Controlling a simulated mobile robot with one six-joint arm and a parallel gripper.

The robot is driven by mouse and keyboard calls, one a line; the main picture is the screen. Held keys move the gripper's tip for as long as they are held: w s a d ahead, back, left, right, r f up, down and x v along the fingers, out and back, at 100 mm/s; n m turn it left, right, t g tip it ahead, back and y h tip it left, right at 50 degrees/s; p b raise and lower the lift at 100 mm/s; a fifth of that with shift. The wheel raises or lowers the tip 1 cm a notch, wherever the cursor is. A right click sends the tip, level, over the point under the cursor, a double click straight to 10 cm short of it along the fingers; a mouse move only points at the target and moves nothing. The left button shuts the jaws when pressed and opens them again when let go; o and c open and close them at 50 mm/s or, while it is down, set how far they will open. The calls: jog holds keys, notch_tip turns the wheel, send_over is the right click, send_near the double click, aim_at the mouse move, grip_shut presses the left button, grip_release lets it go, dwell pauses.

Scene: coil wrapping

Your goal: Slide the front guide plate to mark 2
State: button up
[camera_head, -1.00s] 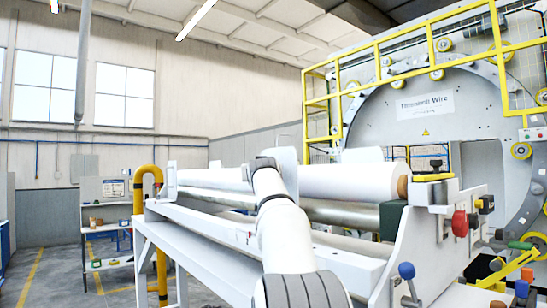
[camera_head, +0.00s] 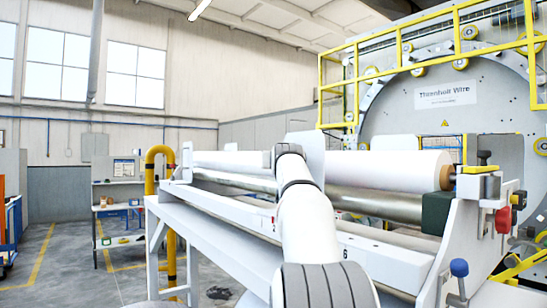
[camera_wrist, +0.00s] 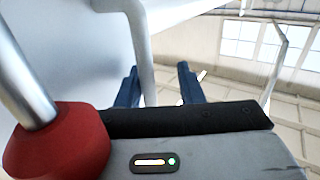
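A white upright plate (camera_head: 314,152), which looks like the front guide plate, stands across the roller bench beside my arm's wrist. A large pale plate face (camera_wrist: 75,45) fills the left of the wrist view. My gripper (camera_wrist: 158,85) has two blue fingers standing apart. A pale grey bar (camera_wrist: 141,45) runs down between them in the picture; I cannot tell whether either finger touches it. In the head view my gripper is hidden behind my arm. The bench's front rail (camera_head: 235,210) carries a small red marker and a digit that looks like 6.
A white roll (camera_head: 385,170) lies along the bench, with another white plate (camera_head: 393,142) behind it. A red knob (camera_wrist: 58,140) is close to my gripper at the left. A yellow bent pipe (camera_head: 160,155) stands at the bench's far end. Open floor lies at the left.

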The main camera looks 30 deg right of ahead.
jog(key=shift+s+r, duration=0.1)
jog(key=shift+r, duration=0.15)
jog(key=r+b+v, duration=0.1)
jog(key=b+v, duration=0.2)
jog(key=v, duration=0.7)
jog(key=shift+s+d+h+b, duration=0.15)
jog(key=shift+d+h+b, duration=0.15)
jog(key=shift+d+b, duration=0.1)
jog(key=shift+f, duration=0.1)
